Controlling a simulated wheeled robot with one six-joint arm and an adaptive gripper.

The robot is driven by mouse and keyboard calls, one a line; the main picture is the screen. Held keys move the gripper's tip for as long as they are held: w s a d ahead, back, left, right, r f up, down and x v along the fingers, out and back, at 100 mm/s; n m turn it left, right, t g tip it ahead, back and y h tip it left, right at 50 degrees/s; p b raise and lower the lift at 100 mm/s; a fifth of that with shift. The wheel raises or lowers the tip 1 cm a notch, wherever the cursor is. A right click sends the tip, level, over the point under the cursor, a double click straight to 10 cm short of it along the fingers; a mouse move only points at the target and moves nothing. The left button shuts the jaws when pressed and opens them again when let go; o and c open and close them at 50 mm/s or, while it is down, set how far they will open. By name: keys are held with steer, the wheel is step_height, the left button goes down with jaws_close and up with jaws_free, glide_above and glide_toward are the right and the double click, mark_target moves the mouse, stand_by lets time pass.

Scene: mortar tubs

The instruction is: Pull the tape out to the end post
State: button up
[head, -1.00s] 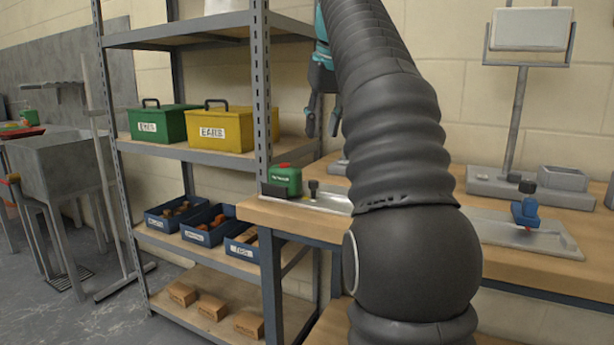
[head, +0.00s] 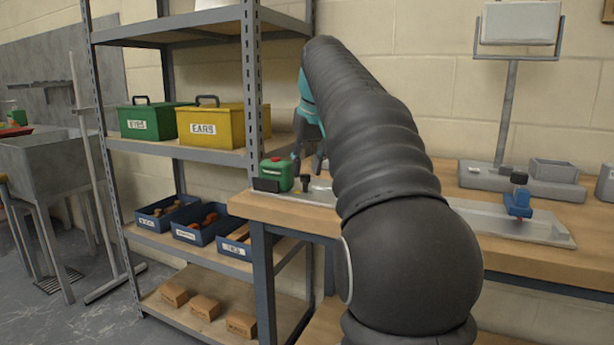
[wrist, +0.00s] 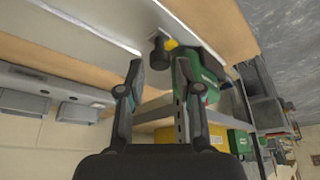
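A green case with white lettering (head: 274,176), likely the tape's housing, sits at the left end of a long metal tray (head: 480,215) on the bench. It also shows in the wrist view (wrist: 205,85), partly behind a finger. A small black-topped piece (head: 305,183) stands just right of it; a dark knob with a yellow part (wrist: 170,44) shows beside the case in the wrist view. A blue post-like piece with a black top (head: 519,200) stands near the tray's right end. My gripper (wrist: 161,78) is open and empty, above and close to the case. No drawn-out tape is visible.
A metal shelf rack stands left of the bench, with green (head: 150,120) and yellow (head: 212,124) boxes and blue bins (head: 205,228). A grey stand with a panel (head: 518,22) is behind the tray. My arm hides the tray's middle.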

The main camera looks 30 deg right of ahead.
steer(key=shift+x, duration=0.9)
jaws_close()
